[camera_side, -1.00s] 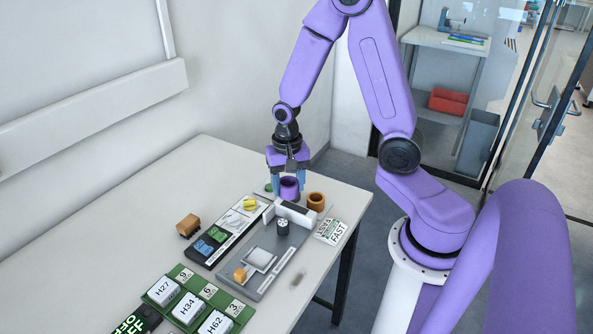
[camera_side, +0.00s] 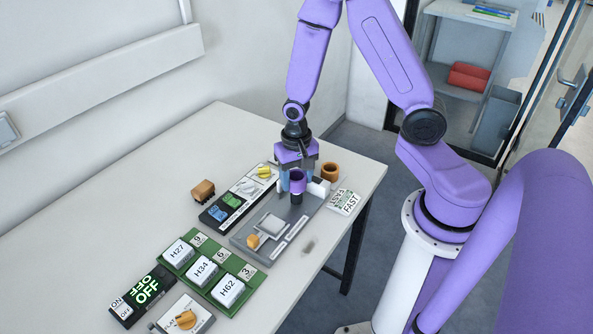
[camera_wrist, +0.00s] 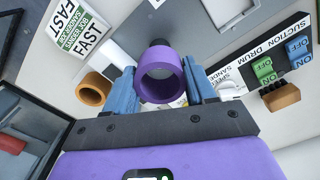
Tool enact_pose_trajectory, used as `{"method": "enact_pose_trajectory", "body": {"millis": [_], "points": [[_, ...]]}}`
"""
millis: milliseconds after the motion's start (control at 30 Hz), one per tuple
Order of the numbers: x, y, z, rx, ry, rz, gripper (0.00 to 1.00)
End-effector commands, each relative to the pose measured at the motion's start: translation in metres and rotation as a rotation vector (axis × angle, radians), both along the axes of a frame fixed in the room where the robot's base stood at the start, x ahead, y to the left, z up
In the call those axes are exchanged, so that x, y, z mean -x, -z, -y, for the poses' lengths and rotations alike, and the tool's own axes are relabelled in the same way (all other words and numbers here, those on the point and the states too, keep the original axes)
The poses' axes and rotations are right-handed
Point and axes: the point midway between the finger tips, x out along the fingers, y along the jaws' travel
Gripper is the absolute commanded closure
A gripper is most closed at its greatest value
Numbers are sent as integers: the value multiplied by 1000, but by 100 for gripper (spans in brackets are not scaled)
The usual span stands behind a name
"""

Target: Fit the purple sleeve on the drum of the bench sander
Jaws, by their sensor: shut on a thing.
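The purple sleeve (camera_side: 298,188) is an upright ring between the blue fingers of my gripper (camera_side: 299,178), which is shut on it. In the wrist view the sleeve (camera_wrist: 160,57) sits between both fingertips (camera_wrist: 161,86), its open end facing the camera. The dark drum (camera_side: 297,199) stands on the grey bench sander (camera_side: 272,216), directly below the sleeve in the side view. In the wrist view the drum (camera_wrist: 159,43) shows just past the sleeve's far edge. The drum's top is hidden, so I cannot tell whether the sleeve is around it or only above it.
An orange ring (camera_side: 330,171) stands right of the gripper, beside a FAST card (camera_side: 344,201). A switch panel (camera_side: 240,196) with a yellow knob lies left of the sander, a brown block (camera_side: 202,190) beyond it. Green-based white H-labelled blocks (camera_side: 204,271) lie in front.

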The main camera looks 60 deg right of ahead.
Motion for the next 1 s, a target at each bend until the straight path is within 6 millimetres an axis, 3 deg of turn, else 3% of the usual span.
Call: {"method": "enact_pose_trajectory", "body": {"millis": [1000], "points": [[0, 8, 0, 0, 0, -1, 74]]}}
